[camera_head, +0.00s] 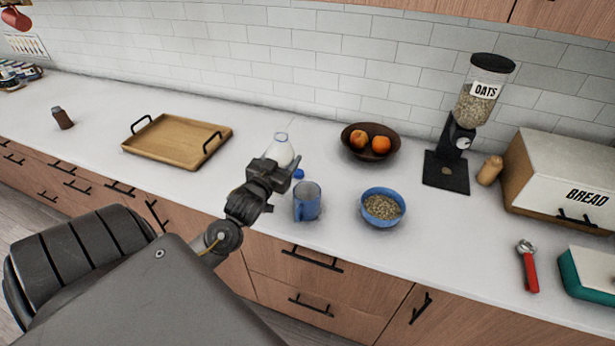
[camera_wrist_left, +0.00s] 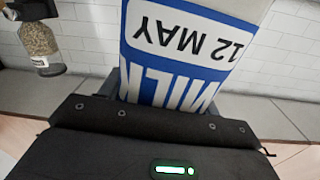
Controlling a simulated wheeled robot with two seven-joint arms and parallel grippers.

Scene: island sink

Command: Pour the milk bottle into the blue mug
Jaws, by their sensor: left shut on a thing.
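My left gripper (camera_head: 277,172) is shut on the milk bottle (camera_head: 281,150), which shows white with a clear top just above the gripper. In the left wrist view the bottle's blue and white label (camera_wrist_left: 185,50) reads MILK and 12 MAY upside down and fills the middle. The blue mug (camera_head: 307,202) stands upright on the counter, just right of and nearer than the gripper. A small blue thing (camera_head: 298,174) shows between gripper and mug; I cannot tell whether it is a cap. Whether the bottle touches the counter is hidden. My right gripper is not in view.
A blue bowl of oats (camera_head: 382,209) stands right of the mug. A brown fruit bowl (camera_head: 370,138) is behind, and a wooden tray (camera_head: 178,140) lies left. An oats dispenser (camera_head: 460,130), bread box (camera_head: 570,180) and red-handled tool (camera_head: 528,266) are right. The counter's front left is clear.

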